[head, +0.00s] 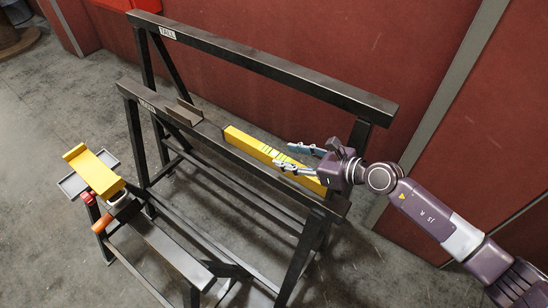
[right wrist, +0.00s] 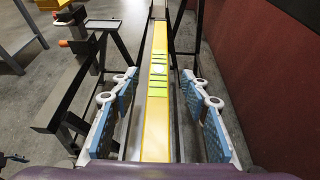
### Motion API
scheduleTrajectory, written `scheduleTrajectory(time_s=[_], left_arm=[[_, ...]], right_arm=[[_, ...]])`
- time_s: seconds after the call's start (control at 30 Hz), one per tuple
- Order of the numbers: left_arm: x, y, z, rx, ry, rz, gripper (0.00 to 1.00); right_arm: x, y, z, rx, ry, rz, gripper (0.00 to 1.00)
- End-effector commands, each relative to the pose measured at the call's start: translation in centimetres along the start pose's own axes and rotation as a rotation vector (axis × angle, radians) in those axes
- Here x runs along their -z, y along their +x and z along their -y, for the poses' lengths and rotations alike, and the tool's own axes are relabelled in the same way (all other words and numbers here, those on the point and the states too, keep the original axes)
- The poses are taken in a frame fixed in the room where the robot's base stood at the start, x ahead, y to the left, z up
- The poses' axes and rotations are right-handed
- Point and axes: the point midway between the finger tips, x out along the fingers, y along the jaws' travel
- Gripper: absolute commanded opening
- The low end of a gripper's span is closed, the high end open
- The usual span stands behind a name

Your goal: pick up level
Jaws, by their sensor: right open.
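The level is a long yellow bar (head: 250,142) with greenish markings near its middle. It lies along the top of the lower dark beam of a metal rack. My right gripper (head: 283,156) is open over the right part of the level, one finger on each side. In the right wrist view, the level (right wrist: 157,110) runs lengthwise between the spread blue finger pads of my right gripper (right wrist: 160,88), with a gap on both sides. I cannot tell the exact height of the fingers over the beam. My left gripper does not show.
The rack's taller beam (head: 270,68) runs behind the level. A metal angle piece (head: 185,112) sits on the lower beam, left of the level. A low stand with a yellow block (head: 93,168) and grey tray (head: 70,186) stands at left. A red wall (head: 300,35) rises behind.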

Motion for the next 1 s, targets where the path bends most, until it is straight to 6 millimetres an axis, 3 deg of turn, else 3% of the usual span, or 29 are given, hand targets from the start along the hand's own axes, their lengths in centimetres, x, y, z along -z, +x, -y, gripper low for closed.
scheduleTrajectory(time_s=[0.27,0.57,0.93,1.0], left_arm=[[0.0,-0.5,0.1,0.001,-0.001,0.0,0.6],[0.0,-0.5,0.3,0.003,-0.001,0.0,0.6],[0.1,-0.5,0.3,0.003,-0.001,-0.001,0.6],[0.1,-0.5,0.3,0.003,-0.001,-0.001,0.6]], right_arm=[[0.2,3.8,-0.2,-0.001,0.003,0.002,0.42],[0.2,4.2,-0.2,0.0,0.002,0.002,0.42],[0.2,4.2,-0.2,0.0,0.003,0.002,0.01],[0.2,4.1,-0.2,0.0,0.003,0.002,0.0]])
